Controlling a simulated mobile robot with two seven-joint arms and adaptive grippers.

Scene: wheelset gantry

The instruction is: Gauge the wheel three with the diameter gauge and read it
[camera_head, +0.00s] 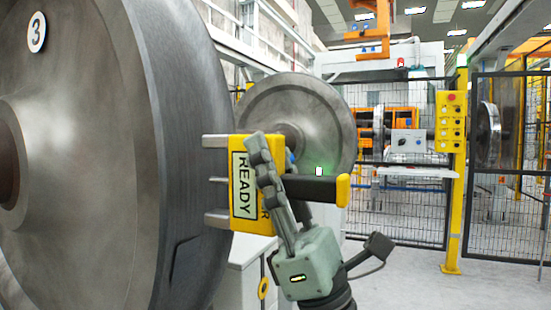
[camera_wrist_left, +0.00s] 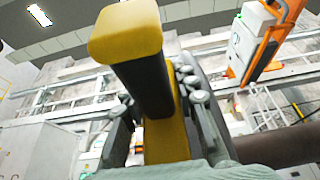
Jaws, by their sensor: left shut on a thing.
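Wheel three (camera_head: 110,150) is a large grey steel wheel at the left of the head view, with a round white tag (camera_head: 36,32) marked 3. The yellow diameter gauge (camera_head: 244,148) is at the right side of its rim. Its metal prongs point left at the rim; I cannot tell whether they touch it. Its label (camera_head: 243,185) reads READY. My left gripper (camera_head: 272,190) is shut on the gauge's dark handle, which ends in a yellow cap (camera_head: 343,190). The handle and cap also show in the left wrist view (camera_wrist_left: 125,32). My right gripper is not in view.
Another wheel (camera_head: 300,120) stands behind the gauge. A yellow post with a control box (camera_head: 451,122) and black mesh fencing (camera_head: 410,205) stand at the right. A white cabinet (camera_head: 238,275) is low behind my gripper. The floor at lower right is clear.

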